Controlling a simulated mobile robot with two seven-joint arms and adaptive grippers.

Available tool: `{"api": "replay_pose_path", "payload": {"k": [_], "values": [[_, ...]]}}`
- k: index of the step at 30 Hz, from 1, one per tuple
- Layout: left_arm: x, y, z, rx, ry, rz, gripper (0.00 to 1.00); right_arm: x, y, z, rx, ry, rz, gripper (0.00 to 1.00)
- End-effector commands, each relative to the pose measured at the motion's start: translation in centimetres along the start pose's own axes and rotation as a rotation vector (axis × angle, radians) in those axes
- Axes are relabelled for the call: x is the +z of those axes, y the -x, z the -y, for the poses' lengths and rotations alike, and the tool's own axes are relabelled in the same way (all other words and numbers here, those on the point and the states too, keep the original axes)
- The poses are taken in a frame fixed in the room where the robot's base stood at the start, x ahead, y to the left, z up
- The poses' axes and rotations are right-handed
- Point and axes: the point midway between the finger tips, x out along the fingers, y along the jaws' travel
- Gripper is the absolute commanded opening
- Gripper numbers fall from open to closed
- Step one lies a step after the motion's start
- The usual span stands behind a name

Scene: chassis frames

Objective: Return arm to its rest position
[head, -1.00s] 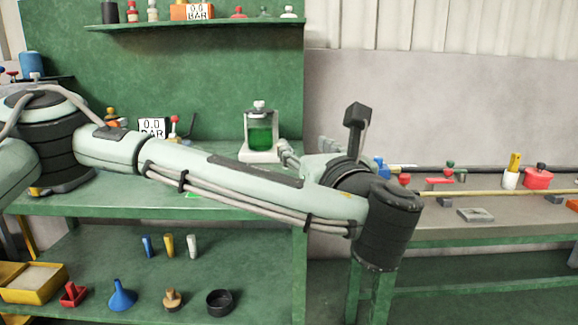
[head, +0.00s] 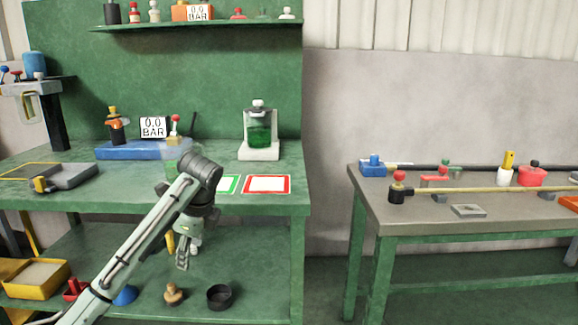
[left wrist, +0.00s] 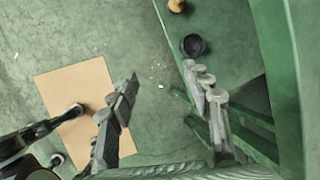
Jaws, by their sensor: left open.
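My left arm (head: 140,245) comes in from the lower left of the head view, its elbow low and its wrist raised in front of the green bench. My left gripper (head: 183,262) hangs down from the wrist, in front of the bench's lower shelf. In the left wrist view the gripper's two fingers (left wrist: 165,110) are spread wide apart with nothing between them. Green floor shows beneath them. My right gripper is not in view.
The green bench top (head: 275,165) stands just behind my wrist. Its lower shelf holds a black cup (head: 220,297) and a wooden knob (head: 173,293). A tan board (left wrist: 75,95) lies on the floor. A grey table (head: 420,212) stands at the right, with a gap between.

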Motion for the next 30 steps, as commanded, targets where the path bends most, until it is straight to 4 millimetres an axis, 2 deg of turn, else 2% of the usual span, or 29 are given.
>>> {"api": "replay_pose_path", "payload": {"k": [1, 3, 6, 12, 14, 15, 18, 22, 26, 30], "values": [[1.1, -3.2, -2.3, 0.077, 0.055, -0.035, 0.49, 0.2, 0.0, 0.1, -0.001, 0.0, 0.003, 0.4], [2.4, -6.5, -5.0, 0.159, 0.123, -0.072, 0.49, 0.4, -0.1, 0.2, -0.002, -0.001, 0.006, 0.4], [4.0, -10.4, -8.7, 0.259, 0.205, -0.113, 0.49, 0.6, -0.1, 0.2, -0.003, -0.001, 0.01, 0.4], [6.3, -16.1, -15.8, 0.421, 0.341, -0.168, 0.49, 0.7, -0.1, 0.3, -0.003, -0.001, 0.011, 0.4], [6.9, -17.4, -17.4, 0.45, 0.388, -0.176, 0.49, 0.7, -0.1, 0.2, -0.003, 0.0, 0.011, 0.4], [7.4, -17.6, -15.0, 0.364, 0.484, -0.142, 0.49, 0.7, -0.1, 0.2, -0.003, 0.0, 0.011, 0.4], [8.9, -18.8, -11.4, 0.204, 0.707, -0.091, 0.49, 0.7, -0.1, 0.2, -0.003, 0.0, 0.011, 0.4], [11.1, -19.2, -6.6, -0.017, 0.986, -0.077, 0.49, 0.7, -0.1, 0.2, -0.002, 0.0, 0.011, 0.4], [13.3, -18.5, -1.8, -0.247, 1.248, -0.126, 0.49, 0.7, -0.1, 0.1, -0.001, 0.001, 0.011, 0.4], [15.5, -16.5, 3.0, -0.483, 1.489, -0.251, 0.49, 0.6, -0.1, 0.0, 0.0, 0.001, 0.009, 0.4]]}}
